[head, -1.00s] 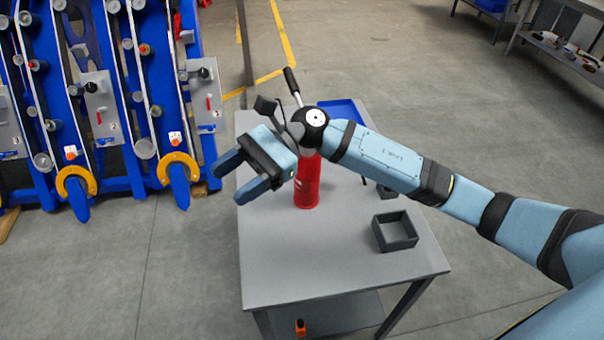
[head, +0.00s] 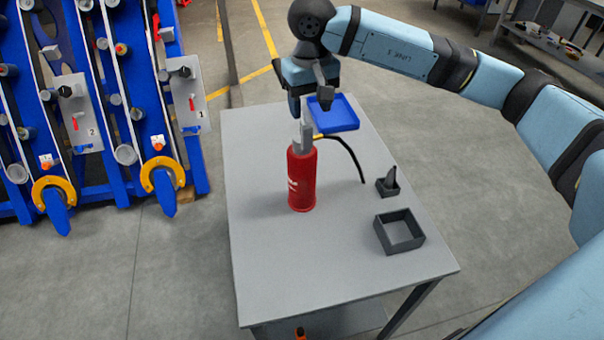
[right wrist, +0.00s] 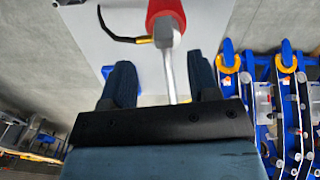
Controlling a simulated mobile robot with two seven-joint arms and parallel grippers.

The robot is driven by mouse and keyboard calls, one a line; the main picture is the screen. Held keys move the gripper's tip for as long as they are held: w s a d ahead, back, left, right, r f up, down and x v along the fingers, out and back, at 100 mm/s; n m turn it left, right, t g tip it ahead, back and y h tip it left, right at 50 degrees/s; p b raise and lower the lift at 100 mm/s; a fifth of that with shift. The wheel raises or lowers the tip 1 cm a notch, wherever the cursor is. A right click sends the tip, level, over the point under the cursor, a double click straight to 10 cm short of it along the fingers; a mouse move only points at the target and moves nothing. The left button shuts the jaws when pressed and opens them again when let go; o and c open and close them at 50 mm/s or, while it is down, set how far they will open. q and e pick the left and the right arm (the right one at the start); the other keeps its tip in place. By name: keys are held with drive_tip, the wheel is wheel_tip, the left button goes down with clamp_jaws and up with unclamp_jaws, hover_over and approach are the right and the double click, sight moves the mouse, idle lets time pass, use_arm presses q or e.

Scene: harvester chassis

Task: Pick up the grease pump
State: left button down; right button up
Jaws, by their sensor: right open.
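The grease pump (head: 301,182) stands upright on the grey table, a red cylinder with a grey head and a black hose curving to the right. My right gripper (head: 310,108) points down just above the pump's head, open. In the right wrist view the pump's red body (right wrist: 166,12) is at the top, and its grey handle runs between the two open blue fingers (right wrist: 162,68). I cannot tell whether a finger touches the handle. The handle's upper part is hidden by the gripper in the head view. My left gripper is not in view.
On the grey table (head: 270,265) are a blue tray (head: 335,115) behind the pump, a small dark holder (head: 388,188) and a dark open square box (head: 399,232) to the right. A blue rack (head: 110,120) stands at the left. The table's front is clear.

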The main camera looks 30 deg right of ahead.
sight(307, 125)
drive_tip(key=f, duration=0.5)
drive_tip(key=f+p, duration=0.1)
drive_tip(key=f, duration=0.1)
drive_tip(key=shift+w+a+f, duration=0.15)
drive_tip(key=shift+a+f, duration=0.1)
drive_tip(key=shift+f, duration=0.15)
clamp_jaws()
drive_tip(key=shift+r, duration=0.1)
idle(0.9)
drive_tip(key=shift+w+r, duration=0.1)
drive_tip(key=shift+w, duration=0.05)
